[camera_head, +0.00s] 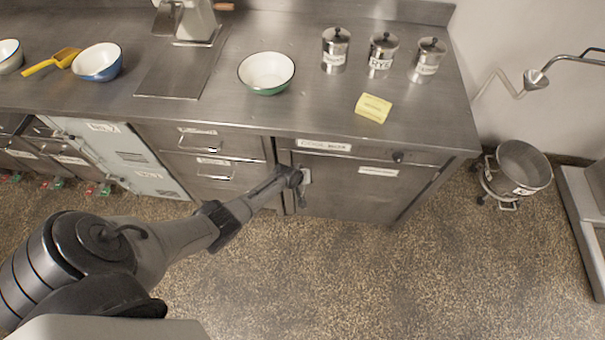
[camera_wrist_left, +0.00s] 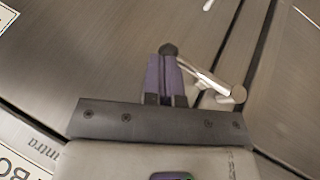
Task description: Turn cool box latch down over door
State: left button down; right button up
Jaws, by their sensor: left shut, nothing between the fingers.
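The cool box door (camera_head: 345,190) is a closed-looking steel panel under the counter. In the left wrist view, the latch (camera_wrist_left: 208,82) is a shiny bar running from a round pivot on the narrow frame strip, across the dark gap, towards a dark knob (camera_wrist_left: 168,50) over the door panel. My left gripper (camera_head: 299,180) is at the door's upper left edge. Its fingers, also in the left wrist view (camera_wrist_left: 166,62), are shut and empty beside the bar, tips at the knob; whether they touch cannot be told. My arm partly hides the latch in the head view. My right gripper is out of view.
The counter above holds an enamel bowl (camera_head: 266,72), lidded canisters (camera_head: 381,55) and a yellow block (camera_head: 373,108). Drawers (camera_head: 213,150) lie left of the door. A dark knob (camera_head: 398,157) sits on the panel above it. A metal bucket (camera_head: 522,166) stands right; the front floor is clear.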

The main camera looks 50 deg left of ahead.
pick_arm(q)
jog(key=s+d+r+p, duration=0.1)
jog(key=s+r+p, duration=0.1)
jog(key=r, duration=0.3)
jog(key=s+d+r+p, duration=0.2)
jog(key=r+p, duration=0.3)
jog(key=r, duration=0.1)
jog(key=shift+s+r+p, duration=0.2)
jog(key=shift+s+p, duration=0.1)
jog(key=shift+d, duration=0.1)
